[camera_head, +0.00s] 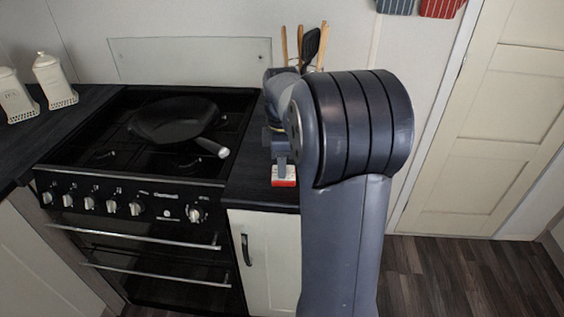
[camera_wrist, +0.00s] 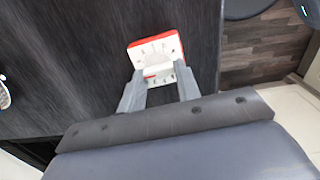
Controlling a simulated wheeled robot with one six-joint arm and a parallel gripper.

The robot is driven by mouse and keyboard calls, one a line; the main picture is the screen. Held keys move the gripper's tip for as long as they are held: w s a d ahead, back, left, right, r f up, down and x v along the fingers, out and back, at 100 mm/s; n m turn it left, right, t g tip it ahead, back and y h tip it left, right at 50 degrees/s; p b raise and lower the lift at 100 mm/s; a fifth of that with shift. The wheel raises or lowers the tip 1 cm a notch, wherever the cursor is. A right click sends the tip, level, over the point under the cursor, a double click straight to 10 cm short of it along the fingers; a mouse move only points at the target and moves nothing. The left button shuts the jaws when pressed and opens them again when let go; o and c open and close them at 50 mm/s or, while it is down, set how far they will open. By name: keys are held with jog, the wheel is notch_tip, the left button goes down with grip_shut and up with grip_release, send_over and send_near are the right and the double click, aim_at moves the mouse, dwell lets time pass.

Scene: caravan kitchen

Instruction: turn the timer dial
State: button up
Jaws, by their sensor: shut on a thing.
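The timer (camera_wrist: 155,43) is a small white box with a red edge and a round white dial with markings on its face. The gripper is shut on the dial. The exact contact of the fingertips is hard to make out. In the head view my arm hides most of the gripper.
A black stove (camera_head: 150,140) with a frying pan (camera_head: 174,119) stands left of the timer. Utensils (camera_head: 309,46) stand behind my arm. White canisters (camera_head: 54,80) are at the far left. The dark countertop (camera_head: 247,178) is clear between stove and timer. Wooden floor lies to the right.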

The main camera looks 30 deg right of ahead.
jog(key=shift+r+m+p, duration=0.1)
jog(key=shift+m+p, duration=0.25)
jog(key=shift+m, duration=0.05)
jog(key=shift+c, duration=0.2)
jog(key=shift+m+p, duration=0.5)
jog(key=shift+m, duration=0.2)
jog(key=m+p, duration=0.2)
jog(key=m, duration=0.1)
jog(key=shift+d, duration=0.1)
jog(key=m+p, duration=0.2)
jog(key=m, duration=0.4)
jog(key=shift+w+d+m, duration=0.1)
jog(key=shift+m, duration=0.3)
jog(key=m+p, duration=0.2)
jog(key=m, duration=0.4)
jog(key=shift+d, duration=0.1)
jog(key=m, duration=0.5)
jog(key=shift+m+p, duration=0.4)
jog(key=o, duration=1)
